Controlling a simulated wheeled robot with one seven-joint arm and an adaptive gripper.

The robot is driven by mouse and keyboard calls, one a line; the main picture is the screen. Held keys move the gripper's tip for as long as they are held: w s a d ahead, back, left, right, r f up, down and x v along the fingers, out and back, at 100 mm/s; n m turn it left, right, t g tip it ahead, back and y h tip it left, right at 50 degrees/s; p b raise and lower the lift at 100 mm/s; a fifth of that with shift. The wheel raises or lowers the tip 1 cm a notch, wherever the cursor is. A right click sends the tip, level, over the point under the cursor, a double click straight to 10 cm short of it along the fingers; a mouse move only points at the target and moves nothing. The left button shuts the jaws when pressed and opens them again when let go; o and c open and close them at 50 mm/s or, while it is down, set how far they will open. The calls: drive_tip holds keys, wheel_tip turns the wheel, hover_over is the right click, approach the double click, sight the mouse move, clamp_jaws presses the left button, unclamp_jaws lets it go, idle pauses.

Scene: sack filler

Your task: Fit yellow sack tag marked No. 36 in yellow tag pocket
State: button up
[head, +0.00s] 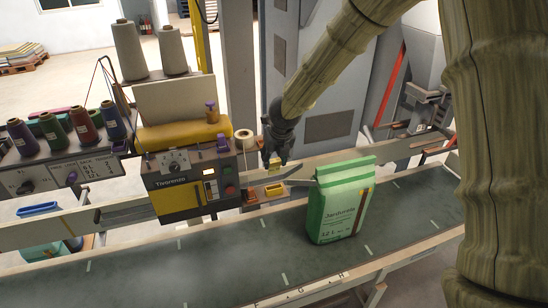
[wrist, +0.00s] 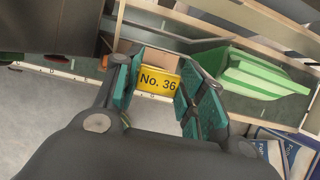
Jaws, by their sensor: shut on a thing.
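The yellow sack tag (wrist: 158,82), with No. 36 in black, sits between the teal-padded fingers of my gripper (wrist: 160,88) in the wrist view. A plain tan part shows just behind its upper edge. In the head view my gripper (head: 275,157) points down above the rail beside the conveyor, and the tag (head: 275,164) shows small and yellow at its tips. I cannot tell which is the yellow tag pocket. The tag appears apart from them.
A green sack (head: 340,205) stands on the conveyor (head: 220,255), close right of my gripper. The Tiverenzo machine (head: 192,187) stands close left. A white spool (head: 244,138) is behind, and thread cones (head: 85,124) are far left. The conveyor's left part is clear.

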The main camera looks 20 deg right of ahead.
drive_tip(key=shift+f+b, duration=1.95)
drive_tip(key=shift+f, duration=0.95)
drive_tip(key=shift+w+a, duration=0.1)
drive_tip(key=shift+f, duration=0.2)
drive_tip(key=shift+f+b, duration=0.35)
drive_tip(key=shift+b, duration=0.2)
drive_tip(key=shift+f+b, duration=1.1)
drive_tip(key=shift+f, duration=0.2)
drive_tip(key=o, duration=0.8)
